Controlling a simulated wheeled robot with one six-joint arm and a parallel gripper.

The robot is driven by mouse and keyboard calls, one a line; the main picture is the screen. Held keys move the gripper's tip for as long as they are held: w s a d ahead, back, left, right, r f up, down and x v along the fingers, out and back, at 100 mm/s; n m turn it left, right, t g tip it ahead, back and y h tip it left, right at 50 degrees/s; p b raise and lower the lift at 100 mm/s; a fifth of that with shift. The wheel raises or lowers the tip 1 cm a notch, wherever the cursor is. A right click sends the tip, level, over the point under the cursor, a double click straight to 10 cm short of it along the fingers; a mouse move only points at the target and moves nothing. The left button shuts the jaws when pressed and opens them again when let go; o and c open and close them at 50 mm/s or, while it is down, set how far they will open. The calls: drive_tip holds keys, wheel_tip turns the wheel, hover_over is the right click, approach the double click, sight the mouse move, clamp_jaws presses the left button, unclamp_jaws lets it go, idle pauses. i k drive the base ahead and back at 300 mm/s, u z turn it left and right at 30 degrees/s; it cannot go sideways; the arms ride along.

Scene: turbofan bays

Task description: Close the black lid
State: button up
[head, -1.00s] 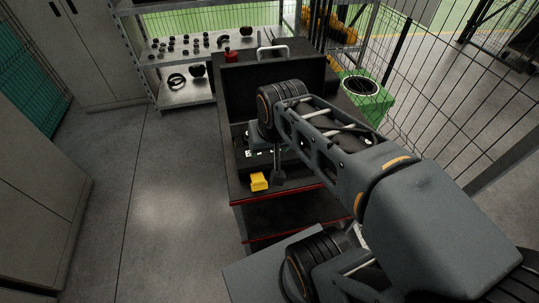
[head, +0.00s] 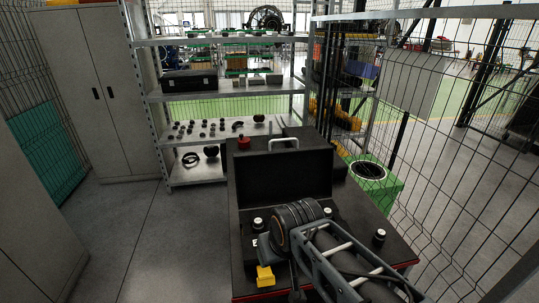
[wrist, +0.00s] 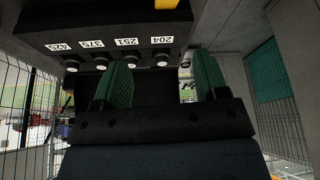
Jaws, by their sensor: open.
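The black lid (head: 300,172) stands raised, nearly upright, at the back of the black case on a dark workbench. A pale handle (head: 283,141) shows at its top edge. The case's lower part is partly hidden by my arm. In the wrist view, a dark panel (wrist: 88,38) carries labels 425, 375, 251 and 204 above a row of round fittings. My gripper (wrist: 160,68) is open, its two green-faced fingers wide apart with nothing held between them. In the head view my arm is in front of the lid, and the fingers are mostly hidden.
A yellow block (head: 265,276) sits at the bench's front left. A red-topped item (head: 243,142) stands behind the lid. A green bin (head: 372,180) and wire fence are on the right. Shelving stands behind. Open floor lies left of the bench.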

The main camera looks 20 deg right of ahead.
sight(271, 177)
drive_tip(key=u, duration=0.55)
drive_tip(key=k, duration=1.25)
drive_tip(key=u, duration=0.8)
drive_tip(key=i, duration=1.8)
drive_tip(key=z, duration=0.2)
drive_tip(key=i, duration=1.65)
drive_tip(key=z, duration=1.7)
drive_tip(key=i, duration=1.2)
drive_tip(key=z, duration=1)
